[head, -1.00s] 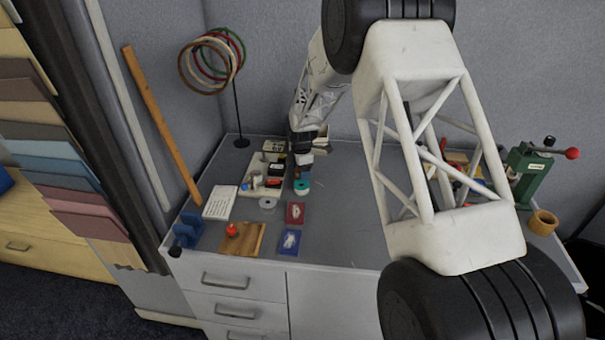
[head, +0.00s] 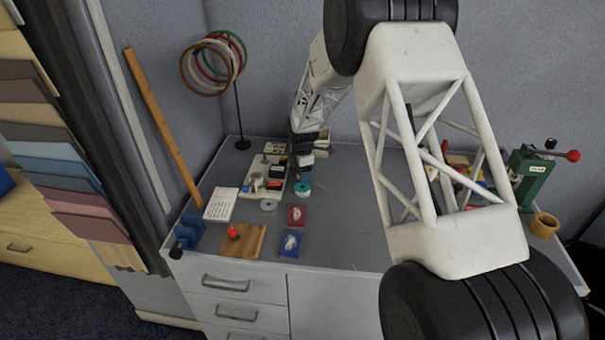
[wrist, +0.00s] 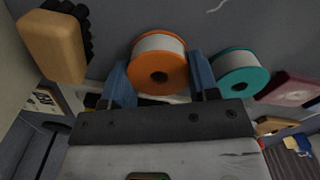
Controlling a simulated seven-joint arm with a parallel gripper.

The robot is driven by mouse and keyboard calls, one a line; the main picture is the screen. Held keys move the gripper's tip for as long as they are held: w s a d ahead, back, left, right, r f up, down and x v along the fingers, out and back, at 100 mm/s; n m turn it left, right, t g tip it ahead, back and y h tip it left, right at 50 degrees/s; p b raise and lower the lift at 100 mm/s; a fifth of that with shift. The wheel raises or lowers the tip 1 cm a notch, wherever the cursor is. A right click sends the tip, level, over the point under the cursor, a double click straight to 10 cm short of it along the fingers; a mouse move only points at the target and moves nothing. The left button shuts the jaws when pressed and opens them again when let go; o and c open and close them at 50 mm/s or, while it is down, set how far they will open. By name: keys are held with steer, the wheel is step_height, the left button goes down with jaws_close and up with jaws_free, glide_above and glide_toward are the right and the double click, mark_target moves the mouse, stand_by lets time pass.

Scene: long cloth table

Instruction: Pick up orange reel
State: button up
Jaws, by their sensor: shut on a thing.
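The orange reel (wrist: 158,64), with a white band around its middle, sits between the two blue fingers of my gripper (wrist: 160,72) in the wrist view. My gripper is shut on it. In the head view my gripper (head: 304,170) is over the back left of the table, just behind a teal reel (head: 303,190). The orange reel cannot be made out in the head view. The teal reel also shows in the wrist view (wrist: 243,73), close beside the right finger.
A white tray (head: 246,190) of small items stands just left of my gripper. A grey reel (head: 268,205), red packet (head: 296,214), blue packet (head: 290,243) and wooden board (head: 254,241) lie nearer the front. A ring stand (head: 238,118) rises behind. The table's middle looks clear.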

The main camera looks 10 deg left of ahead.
steer(key=shift+r, duration=0.6)
step_height(320, 180, up, 2)
steer(key=shift+r, duration=0.15)
steer(key=s+d, duration=0.1)
steer(key=s, duration=0.4)
steer(key=s+d, duration=0.2)
steer(key=s, duration=0.3)
steer(key=s+d+r, duration=0.1)
steer(key=s+d, duration=0.1)
steer(key=s, duration=0.3)
steer(key=shift+d+r, duration=0.1)
steer(key=shift+d, duration=0.05)
steer(key=w+a+r, duration=0.2)
steer(key=w+a, duration=0.5)
steer(key=w+a+r, duration=0.2)
steer(key=w+a, duration=0.5)
steer(key=w+a+r, duration=0.2)
steer(key=w+a, duration=0.5)
steer(key=shift+d+r, duration=0.1)
steer(key=shift+f, duration=0.25)
